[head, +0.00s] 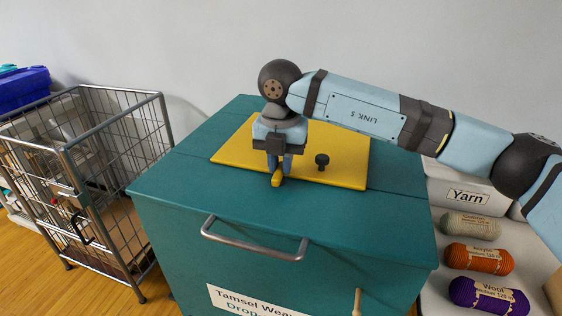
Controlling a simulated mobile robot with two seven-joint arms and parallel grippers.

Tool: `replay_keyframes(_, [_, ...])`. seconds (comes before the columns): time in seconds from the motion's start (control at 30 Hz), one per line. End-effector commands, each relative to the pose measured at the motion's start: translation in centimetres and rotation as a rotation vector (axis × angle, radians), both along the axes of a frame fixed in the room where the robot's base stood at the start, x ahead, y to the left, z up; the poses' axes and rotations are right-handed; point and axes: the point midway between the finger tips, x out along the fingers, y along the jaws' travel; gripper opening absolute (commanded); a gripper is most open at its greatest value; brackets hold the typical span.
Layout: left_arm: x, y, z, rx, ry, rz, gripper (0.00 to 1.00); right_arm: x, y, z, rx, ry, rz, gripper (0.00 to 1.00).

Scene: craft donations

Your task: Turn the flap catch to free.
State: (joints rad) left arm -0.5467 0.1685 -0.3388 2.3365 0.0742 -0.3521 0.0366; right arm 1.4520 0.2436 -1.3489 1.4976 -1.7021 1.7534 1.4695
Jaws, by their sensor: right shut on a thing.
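A yellow flap (340,160) lies flat on top of a teal drop box (180,182). The flap catch (277,180), a small yellow piece, sits at the flap's front edge, its visible end pointing toward the box front. My right gripper (278,168) points down from above and is shut on the catch. The fingers hide most of the catch. A dark knob (322,161) stands on the flap just right of the gripper. My left gripper is not in view.
A metal handle (254,242) sticks out of the box front. A wire cage cart (88,180) stands at left. At right, a white table holds orange yarn (479,259), purple yarn (489,296), pale yarn (470,226) and a box marked Yarn (467,196).

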Motion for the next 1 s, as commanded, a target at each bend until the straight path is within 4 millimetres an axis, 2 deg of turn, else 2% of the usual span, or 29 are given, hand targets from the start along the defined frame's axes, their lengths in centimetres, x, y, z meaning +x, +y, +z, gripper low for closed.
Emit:
replay_keyframes(0.27, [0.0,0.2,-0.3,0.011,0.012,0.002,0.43,0.0,0.3,0.1,-0.001,0.0,0.206,0.0])
replay_keyframes(1.0, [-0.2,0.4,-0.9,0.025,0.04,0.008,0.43,-0.3,1.2,0.1,0.001,0.0,0.909,0.0])
